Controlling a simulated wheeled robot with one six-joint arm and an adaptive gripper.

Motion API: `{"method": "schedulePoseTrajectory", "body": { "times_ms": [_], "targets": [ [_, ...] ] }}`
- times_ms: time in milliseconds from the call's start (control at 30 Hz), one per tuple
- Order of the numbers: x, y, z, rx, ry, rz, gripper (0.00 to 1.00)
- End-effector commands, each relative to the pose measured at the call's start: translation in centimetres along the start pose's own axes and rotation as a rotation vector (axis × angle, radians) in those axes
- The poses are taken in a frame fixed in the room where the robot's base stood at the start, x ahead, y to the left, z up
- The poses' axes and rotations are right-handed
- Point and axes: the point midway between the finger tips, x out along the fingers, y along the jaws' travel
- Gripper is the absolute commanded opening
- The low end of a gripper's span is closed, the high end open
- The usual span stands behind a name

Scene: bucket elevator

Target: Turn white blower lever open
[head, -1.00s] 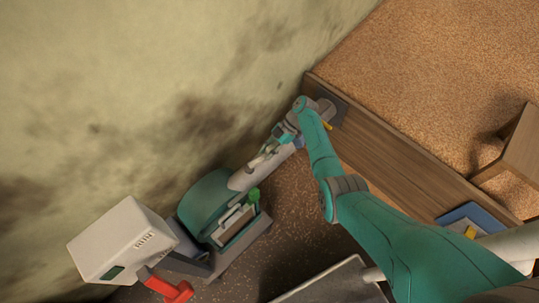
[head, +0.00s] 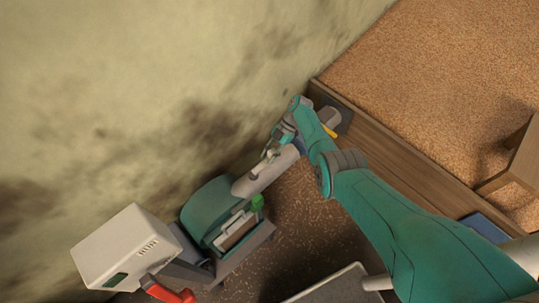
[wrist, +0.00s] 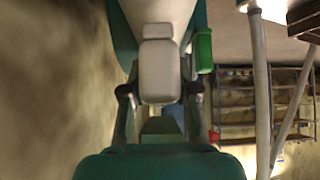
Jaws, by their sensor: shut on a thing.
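The white lever (wrist: 160,65) is a pale, rounded block in the middle of the wrist view. My gripper (wrist: 160,97) is shut on it, with one dark finger on each side. In the head view, the small white lever (head: 268,155) shows on top of the grey pipe of the teal blower (head: 210,210). My gripper (head: 272,148) is over the pipe there, and partly hides the lever. How far the lever is turned is hard to tell.
A green part (head: 257,202) sits on the blower close by, also right of the lever in the wrist view (wrist: 204,50). A white RUN box (head: 120,250) with a red handle (head: 168,290) stands lower left. The stained wall (head: 150,80) is close; a wooden grain bin (head: 400,155) is right.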

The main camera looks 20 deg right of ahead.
Motion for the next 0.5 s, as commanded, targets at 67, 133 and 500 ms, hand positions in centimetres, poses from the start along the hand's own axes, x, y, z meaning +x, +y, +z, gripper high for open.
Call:
{"method": "schedulePoseTrajectory", "body": {
  "times_ms": [67, 133, 500],
  "targets": [
    [0.11, 0.06, 0.06, 0.000, -0.003, 0.003, 0.00],
    [0.11, 0.07, 0.06, 0.000, -0.003, 0.003, 0.00],
    [0.02, 0.07, 0.02, 0.000, -0.002, 0.003, 0.56]
  ]
}}
